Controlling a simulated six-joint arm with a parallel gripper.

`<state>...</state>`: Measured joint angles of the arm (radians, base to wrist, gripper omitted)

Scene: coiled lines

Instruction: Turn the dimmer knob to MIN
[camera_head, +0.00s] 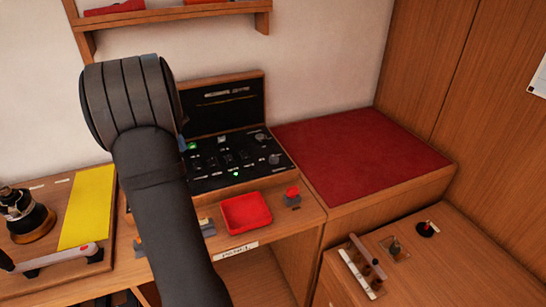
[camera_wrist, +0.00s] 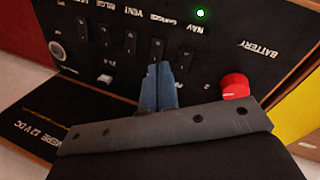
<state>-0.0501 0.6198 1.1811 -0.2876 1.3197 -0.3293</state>
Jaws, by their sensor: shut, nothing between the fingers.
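A black switch panel (camera_head: 215,178) lies in an open wooden case in the head view. Two grey knobs show on its right side, an upper one (camera_head: 261,137) and a lower one (camera_head: 274,158). Their labels are too small to read, so I cannot tell which is the dimmer. My gripper (camera_wrist: 160,72) is shut and empty, its blue fingertips over the panel by the switch row in the wrist view. A red knob (camera_wrist: 235,86) near the BATTERY label is to its right. A round pale fitting (camera_wrist: 57,50) is at far left. My arm hides most of the gripper in the head view.
A red tray (camera_head: 246,212) and a red button (camera_head: 292,194) are in front of the panel. The case's raised lid (camera_head: 228,103) stands behind it. A red cushion (camera_head: 360,155) lies to the right. A yellow sheet (camera_head: 88,207) is at left.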

